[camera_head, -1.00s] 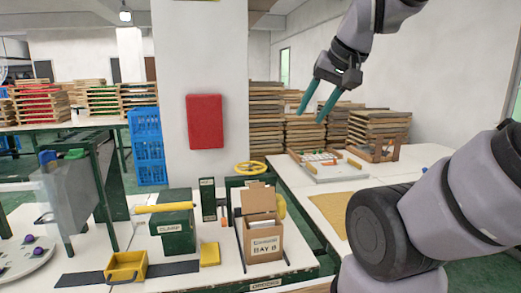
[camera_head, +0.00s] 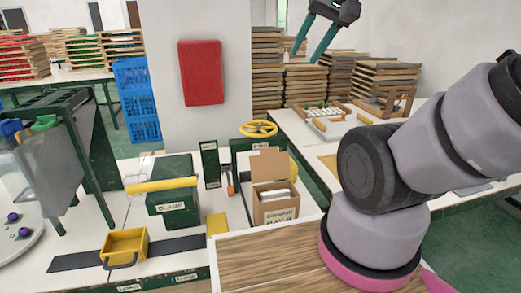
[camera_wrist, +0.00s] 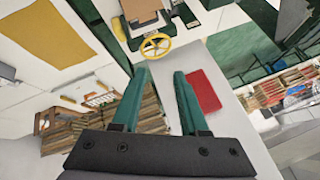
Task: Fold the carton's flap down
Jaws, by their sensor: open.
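The cardboard carton (camera_head: 276,207) stands on the white bench in the head view, with printed lettering on its front. Its flap (camera_head: 269,165) stands up at the back, and something pale shows inside the open top. My gripper (camera_head: 312,55) is high above and behind the carton, near the top edge, with its two green fingers apart and empty. In the wrist view my gripper (camera_wrist: 160,75) is open with nothing between the fingers. Part of the carton (camera_wrist: 140,8) shows at the top of that view, beyond the yellow handwheel.
A yellow handwheel (camera_head: 259,129) stands just behind the carton. A green clamp block (camera_head: 173,206) with a yellow bar and a small yellow block (camera_head: 216,224) are to its left. A yellow bin (camera_head: 125,247) sits front left. A red box (camera_head: 201,73) is on the pillar.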

